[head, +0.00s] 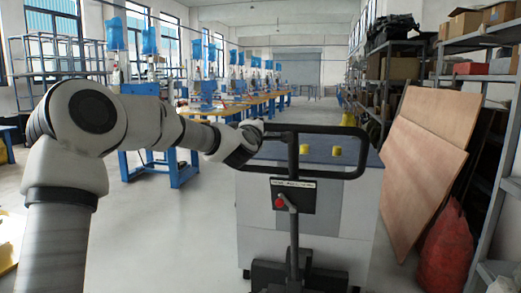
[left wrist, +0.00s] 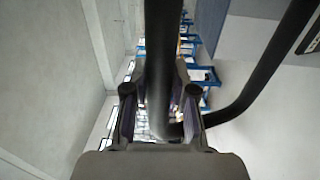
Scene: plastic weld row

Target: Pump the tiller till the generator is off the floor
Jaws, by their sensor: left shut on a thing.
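The tiller (head: 294,229) is a black upright bar with a wide loop handle and a small red knob, standing upright in front of the generator. My left gripper (head: 254,133) is at the left end of the loop handle, shut on it. In the left wrist view, the dark handle bar (left wrist: 162,70) runs between the two fingers of my left gripper (left wrist: 160,100). The generator (head: 353,215) is a large grey box with a blue top and two yellow caps. The tiller's dark base hides its lower front, and its underside cannot be seen. My right gripper is not in view.
Wooden panels (head: 428,165) lean against shelving at the right, with a red sack (head: 447,250) in front of them. Blue-framed workbenches (head: 170,165) with machines line the left. The grey floor (head: 185,250) left of the generator is clear.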

